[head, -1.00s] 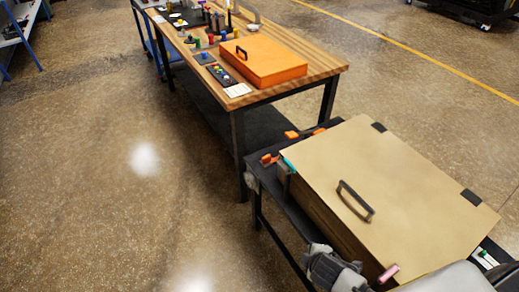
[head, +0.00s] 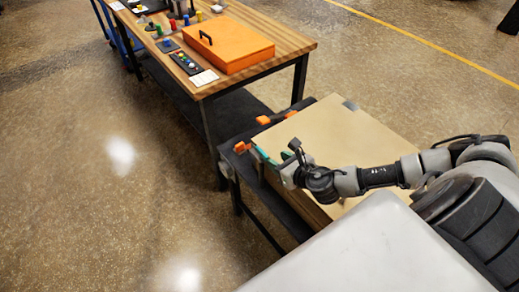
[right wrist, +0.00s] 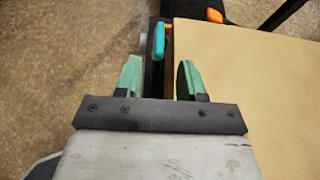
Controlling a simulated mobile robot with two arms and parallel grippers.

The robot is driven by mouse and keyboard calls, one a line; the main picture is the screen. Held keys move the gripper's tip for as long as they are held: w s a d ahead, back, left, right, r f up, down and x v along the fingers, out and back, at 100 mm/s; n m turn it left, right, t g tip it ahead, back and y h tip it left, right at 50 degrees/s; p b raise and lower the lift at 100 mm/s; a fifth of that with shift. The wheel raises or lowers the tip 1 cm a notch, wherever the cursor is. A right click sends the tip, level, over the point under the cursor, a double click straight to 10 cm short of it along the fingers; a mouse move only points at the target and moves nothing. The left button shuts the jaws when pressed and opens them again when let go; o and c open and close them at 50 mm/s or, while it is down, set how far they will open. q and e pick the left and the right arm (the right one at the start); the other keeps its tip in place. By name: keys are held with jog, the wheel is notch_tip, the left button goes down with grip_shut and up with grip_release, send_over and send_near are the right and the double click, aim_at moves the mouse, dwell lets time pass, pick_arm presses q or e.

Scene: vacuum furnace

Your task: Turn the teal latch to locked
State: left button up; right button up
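The teal latch (right wrist: 158,42) shows in the right wrist view as a short bar on a dark mount beside the left edge of the tan box lid (right wrist: 250,85). It points up and down the picture there. My right gripper (right wrist: 160,72) is open, with two green fingers apart. The latch lies ahead of the gap between them, nearer the left finger; no contact shows. In the head view, my right gripper (head: 268,160) is at the near left corner of the tan lid (head: 345,130); finger and latch are hard to tell apart there. My left gripper is out of view.
Orange parts (head: 240,147) sit on the dark stand beside the box. A wooden table (head: 285,42) with an orange case (head: 225,45) and small coloured items stands behind. Open floor (head: 100,210) lies to the left.

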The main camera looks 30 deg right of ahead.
aim_at(262, 152)
jog(key=x, duration=0.9)
jog(key=shift+w+f, duration=0.1)
jog(key=shift+f, duration=0.05)
jog(key=shift+c, duration=0.4)
grip_shut()
